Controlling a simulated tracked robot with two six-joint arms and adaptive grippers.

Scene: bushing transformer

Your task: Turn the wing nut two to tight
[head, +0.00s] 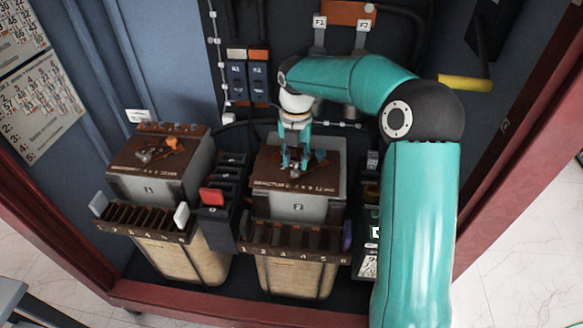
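The transformer unit marked 2 (267,200) stands in the middle of the cabinet, with a brown top plate. My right arm comes in from the right, and its gripper (293,165) points down at this top plate. The two teal fingers are a little apart, around or just beside a small dark part at the middle of the plate, where the wing nut would be. The fingers largely hide that part, and I cannot tell whether they touch it. A small grey-blue piece (320,155) shows just right of the fingers. My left gripper is not in view.
The unit marked 1 (120,186) stands to the left, with an orange and grey wing-shaped part (172,143) on top. A dark block with a red switch (212,197) stands between the units. Red cabinet frame edges (515,150) bound the space. A yellow bar (465,83) sticks out at upper right.

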